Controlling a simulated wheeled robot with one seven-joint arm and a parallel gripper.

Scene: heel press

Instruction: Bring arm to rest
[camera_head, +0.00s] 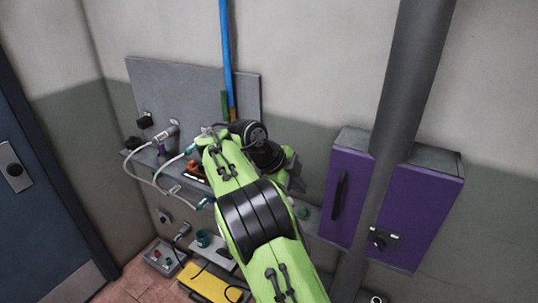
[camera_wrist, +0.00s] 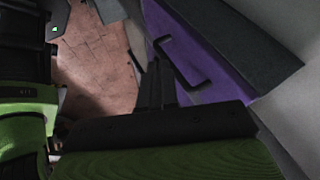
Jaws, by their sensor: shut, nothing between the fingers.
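My gripper (camera_wrist: 157,64) shows in the wrist view as two dark fingers held together, with nothing between them. It is in front of the purple cabinet (camera_wrist: 205,45) and its black handle (camera_wrist: 182,65); I cannot tell how far apart they are. In the head view my green arm reaches up the middle of the picture and bends at the dark wrist joints, left of the purple cabinet (camera_head: 415,215). The fingers cannot be made out clearly there.
A grey panel with a shelf (camera_head: 135,160) holds white hoses and small fittings behind my arm. A thick grey pipe (camera_head: 405,100) runs in front of the cabinet. A yellow item (camera_head: 205,283) and a grey box (camera_head: 163,258) are low down. A dark door (camera_head: 35,190) is at left.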

